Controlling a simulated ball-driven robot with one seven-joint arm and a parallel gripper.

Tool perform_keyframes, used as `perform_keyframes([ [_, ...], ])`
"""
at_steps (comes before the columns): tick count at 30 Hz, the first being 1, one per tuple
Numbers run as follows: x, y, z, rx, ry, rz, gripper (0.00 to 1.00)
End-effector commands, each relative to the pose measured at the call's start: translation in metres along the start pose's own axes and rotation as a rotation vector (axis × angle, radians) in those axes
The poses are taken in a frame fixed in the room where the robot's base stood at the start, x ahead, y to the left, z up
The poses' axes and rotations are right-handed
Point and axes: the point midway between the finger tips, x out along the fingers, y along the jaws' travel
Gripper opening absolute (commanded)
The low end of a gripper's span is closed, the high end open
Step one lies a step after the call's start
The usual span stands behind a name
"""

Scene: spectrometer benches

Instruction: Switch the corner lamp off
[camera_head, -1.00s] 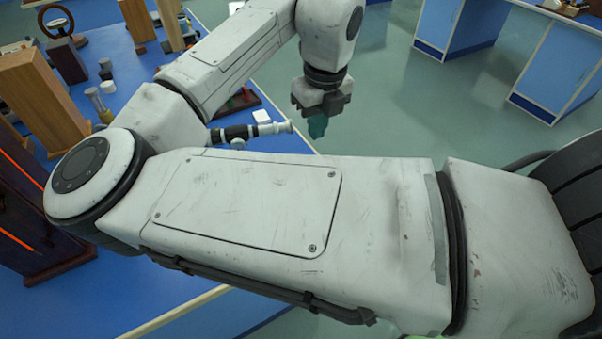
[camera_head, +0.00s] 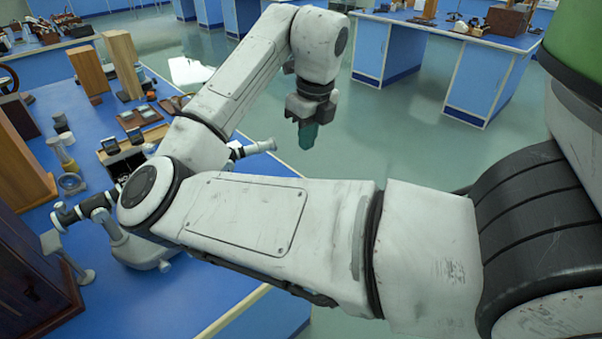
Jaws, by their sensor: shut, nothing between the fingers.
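I cannot pick out a corner lamp in this view; my arm hides part of the near bench. My gripper (camera_head: 308,136) hangs from the end of my bent arm, its teal fingers pointing down. It is shut and empty. It shows over the green floor, to the right of the near blue bench (camera_head: 205,290), apart from everything on it.
The near bench holds wooden blocks (camera_head: 122,62), a grey instrument (camera_head: 142,250) with tubes partly behind my arm, small dark boxes (camera_head: 110,146) and a glass cylinder (camera_head: 62,155). Another blue bench (camera_head: 430,28) stands at back right. Open green floor (camera_head: 400,130) lies between.

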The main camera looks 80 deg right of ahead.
Motion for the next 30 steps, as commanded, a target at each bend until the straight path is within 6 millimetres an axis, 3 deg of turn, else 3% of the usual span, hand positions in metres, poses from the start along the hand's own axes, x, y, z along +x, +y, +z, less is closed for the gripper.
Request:
perform_keyframes([
  [5, 0.02, 0.0, -0.001, 0.0, 0.005, -0.002, 0.0],
  [21, 0.117, 0.0, -0.001, -0.001, 0.003, 0.0, 0.0],
  [30, 0.138, 0.0, -0.001, 0.002, 0.001, 0.0, 0.0],
])
